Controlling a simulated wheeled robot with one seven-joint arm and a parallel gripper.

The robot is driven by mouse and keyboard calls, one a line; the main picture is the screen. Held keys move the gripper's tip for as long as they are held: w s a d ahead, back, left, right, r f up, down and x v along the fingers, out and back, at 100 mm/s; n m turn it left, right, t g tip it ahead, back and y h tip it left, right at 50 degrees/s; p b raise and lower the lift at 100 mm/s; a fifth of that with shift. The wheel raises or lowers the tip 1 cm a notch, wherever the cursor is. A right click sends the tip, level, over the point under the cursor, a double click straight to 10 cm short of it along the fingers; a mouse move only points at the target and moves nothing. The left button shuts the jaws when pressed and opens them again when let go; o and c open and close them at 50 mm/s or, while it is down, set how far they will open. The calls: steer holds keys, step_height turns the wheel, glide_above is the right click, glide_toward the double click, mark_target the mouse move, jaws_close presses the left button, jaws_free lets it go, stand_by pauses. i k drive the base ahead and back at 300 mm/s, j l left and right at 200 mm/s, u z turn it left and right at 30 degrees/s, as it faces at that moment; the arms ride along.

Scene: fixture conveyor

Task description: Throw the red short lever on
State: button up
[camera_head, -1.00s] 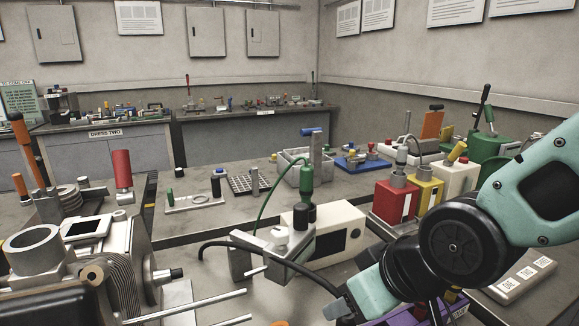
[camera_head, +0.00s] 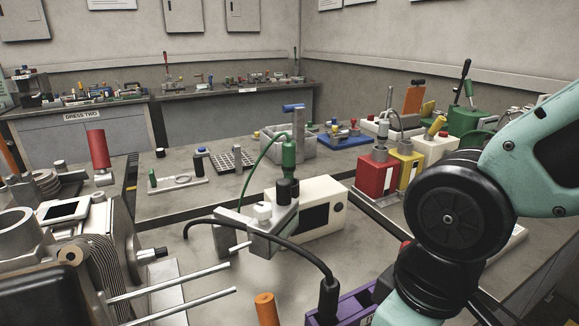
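A short thick red handle (camera_head: 97,149) stands nearly upright on a grey metal base at the left of the near bench. Farther off, a thin red-topped lever (camera_head: 165,63) stands upright on the back bench. A red box (camera_head: 377,177) at the right centre has a grey upright knob on top. I cannot tell for sure which of these the task names. My arm crosses the right side of the view, and its lower end runs out of the bottom edge. My gripper does not show.
A purple box (camera_head: 343,306) with a black cable and an orange handle (camera_head: 265,308) stand at the bottom, close to my arm. A white box (camera_head: 329,190) and metal clamp sit mid-bench. Yellow (camera_head: 406,172) and green housings stand at the right. Metal rods stick out at lower left.

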mark_target(100, 154)
steer(key=u, duration=1.25)
steer(key=i+j, duration=0.1)
steer(key=j, duration=0.6)
steer(key=i+j, duration=0.15)
steer(key=j, duration=0.15)
